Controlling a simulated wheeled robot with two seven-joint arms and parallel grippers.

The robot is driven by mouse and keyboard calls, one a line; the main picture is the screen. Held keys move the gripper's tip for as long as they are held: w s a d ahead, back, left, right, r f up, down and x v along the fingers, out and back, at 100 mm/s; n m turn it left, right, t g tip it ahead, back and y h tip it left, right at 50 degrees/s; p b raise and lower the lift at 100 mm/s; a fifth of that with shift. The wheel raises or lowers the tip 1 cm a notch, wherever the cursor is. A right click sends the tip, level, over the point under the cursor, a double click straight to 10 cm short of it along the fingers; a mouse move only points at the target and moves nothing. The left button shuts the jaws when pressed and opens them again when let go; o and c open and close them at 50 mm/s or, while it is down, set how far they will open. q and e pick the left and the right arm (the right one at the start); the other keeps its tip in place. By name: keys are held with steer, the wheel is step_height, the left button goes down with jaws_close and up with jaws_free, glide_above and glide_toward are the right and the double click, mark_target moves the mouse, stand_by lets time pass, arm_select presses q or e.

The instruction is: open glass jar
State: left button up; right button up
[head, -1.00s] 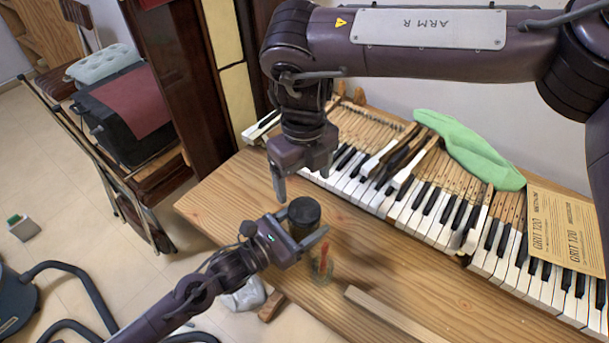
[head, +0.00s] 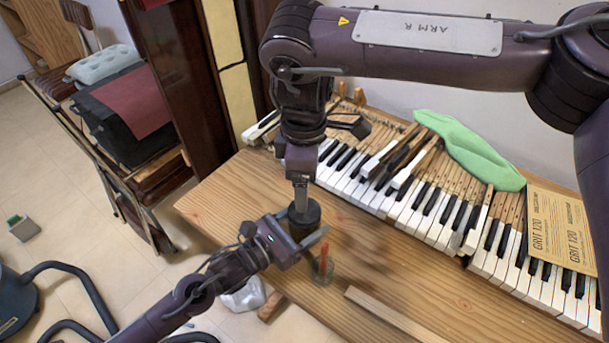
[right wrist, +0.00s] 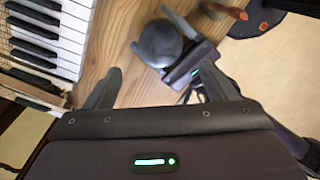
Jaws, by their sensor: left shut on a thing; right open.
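A dark jar with a round dark lid (head: 306,219) is upright between the fingers of my left gripper (head: 301,228), near the front edge of the wooden bench. My left gripper is shut on the jar. The lid shows from above in the right wrist view (right wrist: 160,42), beyond my right fingertips. My right gripper (head: 300,197) points down over the jar and is seen edge-on, covering part of the lid. In the right wrist view my right gripper (right wrist: 161,82) is open with nothing between its fingers.
A glass with a red stick (head: 323,268) stands close to the left gripper. A wooden strip (head: 390,315) lies on the bench (head: 235,190). Piano keys (head: 430,200), a green cloth (head: 465,150) and sandpaper sheets (head: 555,225) lie behind.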

mark_target(304, 223)
steer(key=m, duration=0.4)
steer(key=shift+m, duration=0.3)
steer(key=m, duration=0.6)
steer(key=shift+f, duration=4)
steer(key=shift+c, duration=0.4)
